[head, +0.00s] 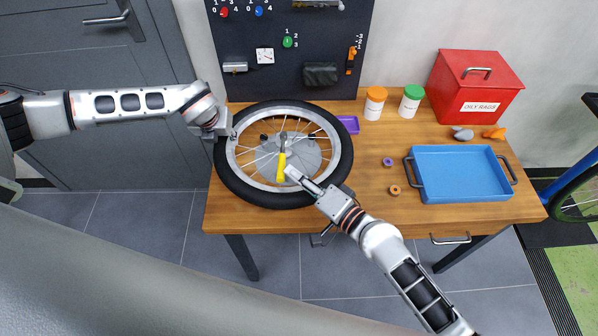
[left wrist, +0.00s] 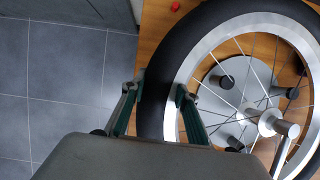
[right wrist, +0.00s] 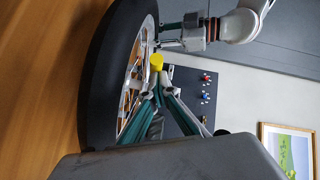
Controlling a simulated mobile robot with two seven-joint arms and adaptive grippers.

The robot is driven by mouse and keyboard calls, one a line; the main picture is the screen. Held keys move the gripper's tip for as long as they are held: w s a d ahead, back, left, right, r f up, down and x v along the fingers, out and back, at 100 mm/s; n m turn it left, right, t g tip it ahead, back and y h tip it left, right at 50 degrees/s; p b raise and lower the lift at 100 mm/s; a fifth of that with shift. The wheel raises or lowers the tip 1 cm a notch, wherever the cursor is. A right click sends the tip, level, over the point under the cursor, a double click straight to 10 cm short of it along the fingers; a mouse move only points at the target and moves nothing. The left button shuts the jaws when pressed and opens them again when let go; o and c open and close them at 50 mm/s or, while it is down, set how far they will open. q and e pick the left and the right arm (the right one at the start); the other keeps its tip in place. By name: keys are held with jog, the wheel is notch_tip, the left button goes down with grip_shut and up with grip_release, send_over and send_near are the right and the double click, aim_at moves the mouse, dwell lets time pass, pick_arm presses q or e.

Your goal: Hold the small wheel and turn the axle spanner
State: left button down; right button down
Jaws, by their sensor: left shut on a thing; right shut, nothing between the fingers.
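The small wheel (head: 343,160), with black tyre and silver rim, lies flat on the wooden bench. My left gripper (left wrist: 158,92) is shut on the tyre and rim at the wheel's left side, one finger on each side in the left wrist view. The axle spanner (head: 281,167) has a yellow handle and a grey head at the hub, and points toward the bench's front. My right gripper (head: 291,173) is shut and empty beside the handle's end. In the right wrist view, the yellow handle end (right wrist: 156,62) is just beyond the fingertips; whether they touch is unclear.
A blue tray (head: 460,172), a red box (head: 475,82) and two capped jars (head: 375,103) stand on the right of the bench (head: 375,212). Small rings (head: 394,190) lie between wheel and tray. A dark tool board (head: 335,50) stands behind.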

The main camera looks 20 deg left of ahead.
pick_arm(q)
jog(key=shift+s+d, duration=0.1)
jog(key=shift+d, duration=0.4)
pick_arm(e)
jog(key=shift+s+a+r, duration=0.15)
jog(key=shift+s+a, duration=0.25)
jog(key=shift+a, duration=0.15)
jog(key=shift+d, duration=0.1)
pick_arm(q)
jog(key=shift+a, duration=0.25)
jog(key=shift+a+r, duration=0.1)
jog(key=shift+a, duration=0.1)
pick_arm(e)
jog(key=s+a+r+v, duration=0.1)
jog(key=v, duration=1)
jog(key=shift+s+d+r, duration=0.15)
jog(key=shift+s, duration=0.2)
pick_arm(q)
jog(key=c, duration=1.5)
grip_release()
jog(key=shift+o, duration=0.2)
